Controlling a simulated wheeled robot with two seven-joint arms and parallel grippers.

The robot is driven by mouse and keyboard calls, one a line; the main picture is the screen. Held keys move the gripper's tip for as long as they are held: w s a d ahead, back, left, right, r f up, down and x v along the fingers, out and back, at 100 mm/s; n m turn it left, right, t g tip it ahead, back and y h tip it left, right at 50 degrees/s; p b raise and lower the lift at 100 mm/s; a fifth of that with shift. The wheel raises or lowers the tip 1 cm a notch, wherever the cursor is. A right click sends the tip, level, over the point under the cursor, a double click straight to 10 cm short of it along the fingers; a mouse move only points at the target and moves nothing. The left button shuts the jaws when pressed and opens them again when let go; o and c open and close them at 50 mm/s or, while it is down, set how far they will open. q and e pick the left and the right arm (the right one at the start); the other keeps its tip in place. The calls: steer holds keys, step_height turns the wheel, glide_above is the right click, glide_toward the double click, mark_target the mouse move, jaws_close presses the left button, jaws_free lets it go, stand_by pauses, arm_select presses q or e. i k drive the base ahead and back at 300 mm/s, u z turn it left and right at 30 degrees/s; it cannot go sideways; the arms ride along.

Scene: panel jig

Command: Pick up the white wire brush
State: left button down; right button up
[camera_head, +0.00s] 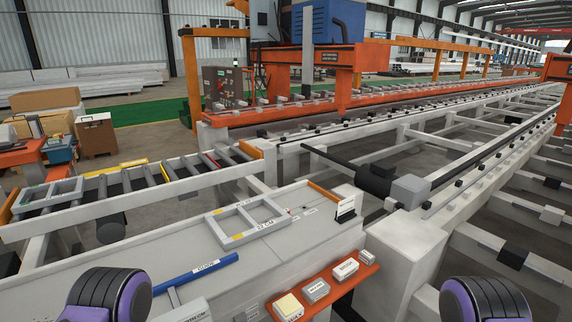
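I cannot clearly pick out a white wire brush. Small pale blocks with printed labels sit on an orange tray (326,284) at the lower middle: a cream-topped block (288,306), a grey-white block (316,290) and another grey-white block (345,269). A smaller pale piece (366,257) lies at the tray's far end. Their labels are too small to read surely, and I cannot tell if one is the brush. Only black and purple parts of my two arms show at the bottom edge; neither gripper is in view.
A roller conveyor (120,183) lies behind; a white post (405,250) stands right of the tray.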

mark_target(342, 272)
steer(key=z, duration=1.65)
steer(key=i, duration=1.65)
